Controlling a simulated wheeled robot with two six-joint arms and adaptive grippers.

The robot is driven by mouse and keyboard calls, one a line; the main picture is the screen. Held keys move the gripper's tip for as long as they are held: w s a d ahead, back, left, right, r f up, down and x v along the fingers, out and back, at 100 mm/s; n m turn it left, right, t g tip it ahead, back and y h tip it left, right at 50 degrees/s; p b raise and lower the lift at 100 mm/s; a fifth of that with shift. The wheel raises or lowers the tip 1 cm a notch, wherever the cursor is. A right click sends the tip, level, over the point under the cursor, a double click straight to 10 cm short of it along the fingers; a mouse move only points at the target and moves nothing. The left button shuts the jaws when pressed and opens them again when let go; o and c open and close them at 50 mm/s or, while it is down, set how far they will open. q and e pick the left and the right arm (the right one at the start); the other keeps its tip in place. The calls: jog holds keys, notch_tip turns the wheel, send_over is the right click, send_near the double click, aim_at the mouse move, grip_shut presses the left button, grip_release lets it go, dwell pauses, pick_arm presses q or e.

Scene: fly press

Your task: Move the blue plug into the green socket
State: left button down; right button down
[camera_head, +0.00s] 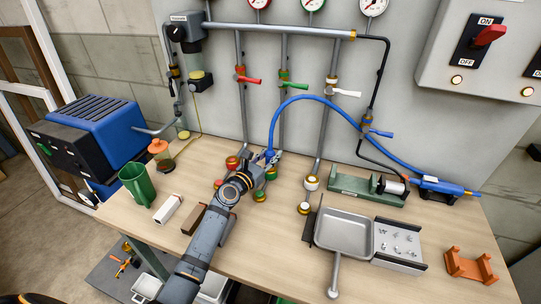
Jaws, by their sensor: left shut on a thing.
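My left gripper (266,160) reaches up from the bottom of the view to the back of the workbench. It is shut on the blue plug (269,153) at the end of the curved blue hose (290,99). The fingers cover much of the plug. The green socket (271,174) is just below and right of the fingertips, partly hidden by the gripper. I cannot tell whether plug and socket touch. A red socket (232,162) is to the left and a white one (312,183) to the right. My right gripper is not in view.
Pipes with red (246,79), green (293,85) and white (346,93) valve handles rise behind the bench. A grey tray (343,231), a green vise-like fixture (350,187) and an orange bracket (470,265) are right. A green mug (137,185) and blue machine (95,130) are left.

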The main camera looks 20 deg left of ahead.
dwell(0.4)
pick_arm(q)
jog(key=c, duration=0.5)
grip_release()
notch_tip(320, 180, up, 10)
jog(key=p, duration=1.1)
jog(key=shift+f, duration=0.1)
